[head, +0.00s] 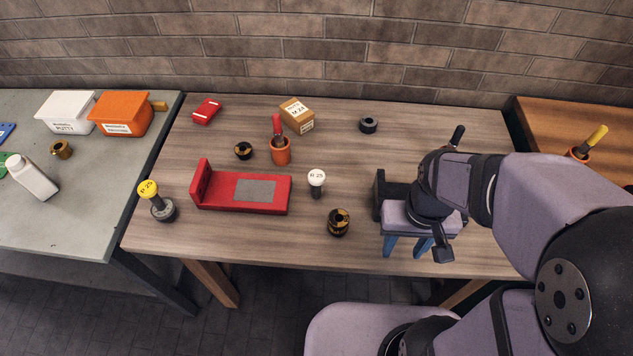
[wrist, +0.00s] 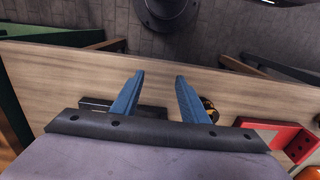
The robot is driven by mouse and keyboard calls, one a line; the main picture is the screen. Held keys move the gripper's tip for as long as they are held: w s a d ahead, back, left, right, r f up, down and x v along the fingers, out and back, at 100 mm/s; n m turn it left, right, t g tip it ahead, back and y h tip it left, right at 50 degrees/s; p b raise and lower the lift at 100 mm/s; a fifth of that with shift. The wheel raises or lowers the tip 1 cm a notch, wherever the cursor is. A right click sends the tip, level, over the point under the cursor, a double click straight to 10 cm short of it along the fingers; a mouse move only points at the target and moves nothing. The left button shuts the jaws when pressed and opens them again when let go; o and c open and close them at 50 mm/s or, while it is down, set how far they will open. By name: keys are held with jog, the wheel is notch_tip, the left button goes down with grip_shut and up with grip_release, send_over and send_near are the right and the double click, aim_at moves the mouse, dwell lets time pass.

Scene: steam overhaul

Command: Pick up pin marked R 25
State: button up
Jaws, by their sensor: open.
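The pin marked R 25 (head: 317,183) stands upright near the middle of the wooden table in the head view, with a white labelled top and a dark lower body. Another pin (head: 152,195) with a yellow top stands in a dark round base at the table's left; its label looks like P 25. My gripper (head: 408,246) is open and empty, near the table's front edge, to the right of the white-topped pin and apart from it. Its blue fingers (wrist: 159,78) also show in the wrist view, with nothing between them. I cannot make out the white-topped pin in the wrist view.
A red fixture (head: 218,196) lies left of the white-topped pin. A black-and-gold ring (head: 339,223) sits just in front of it. A dark block (head: 379,193) stands beside my gripper. A pot with a red-handled tool (head: 281,151) and a cardboard box (head: 297,116) stand behind.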

notch_tip(320, 180, up, 4)
jog(key=n, duration=0.7)
send_over(317, 176)
jog(key=shift+w+f+b, duration=0.1)
jog(key=shift+f+b, duration=0.1)
jog(key=shift+b, duration=0.25)
jog(key=shift+f+p, duration=0.8)
jog(key=shift+f, duration=2.6)
jog(key=shift+f, duration=0.1)
jog(key=shift+f+p, duration=1)
jog(key=shift+f, duration=1.5)
grip_shut()
jog(key=shift+r, duration=0.15)
